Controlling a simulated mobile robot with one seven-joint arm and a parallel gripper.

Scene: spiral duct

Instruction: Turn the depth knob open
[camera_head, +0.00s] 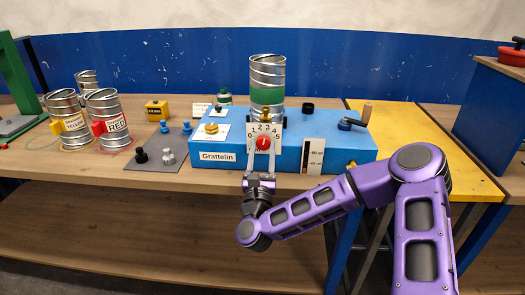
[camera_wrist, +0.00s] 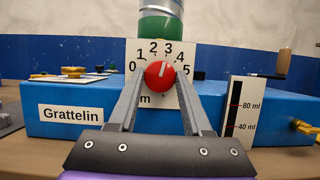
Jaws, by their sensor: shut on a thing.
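The depth knob is a red round knob (camera_head: 263,143) with a white pointer mark, on a white dial plate numbered 0 to 5 on the front of the blue Grattelin machine (camera_head: 300,130). In the wrist view the red knob (camera_wrist: 159,75) sits between my fingertips, and its white mark points up, slightly right, between 2 and 3. My gripper (camera_head: 262,150) reaches the knob from the front, its two fingers shut on the knob's sides. The fingers cover parts of the dial's lower half.
A green-banded metal duct (camera_head: 267,85) stands on the machine. A level gauge (camera_head: 312,163) is right of the dial, and a crank (camera_head: 356,118) is at the machine's right end. Labelled cans (camera_head: 107,112) stand on the left of the bench. Space in front of the bench is open.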

